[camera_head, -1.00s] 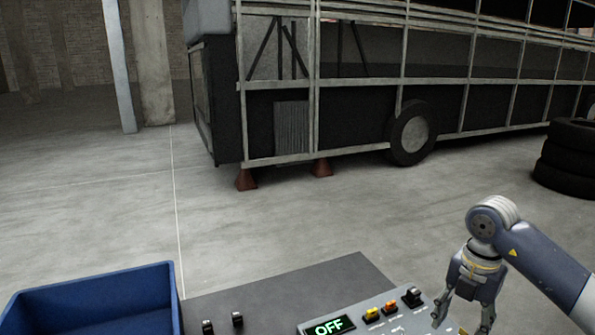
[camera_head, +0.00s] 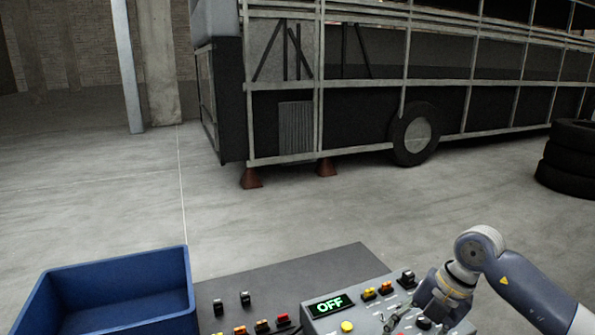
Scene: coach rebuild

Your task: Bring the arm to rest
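My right arm comes in from the right edge, and its grey-blue gripper (camera_head: 420,314) is low over the right part of the grey control box (camera_head: 365,322). Its fingers overlap the box top, so I cannot tell whether they touch it or how far apart they are. I see nothing held in it. The box has a lit display (camera_head: 332,306) reading OFF, a yellow round button (camera_head: 347,327) and several coloured switches at its back edge. My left gripper is not in view.
A blue open bin (camera_head: 120,290) stands at lower left. Black and coloured switches (camera_head: 232,301) lie on the dark table (camera_head: 330,262) between bin and box. Beyond are open concrete floor, a bus frame (camera_head: 390,90) on red stands and stacked tyres (camera_head: 568,160).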

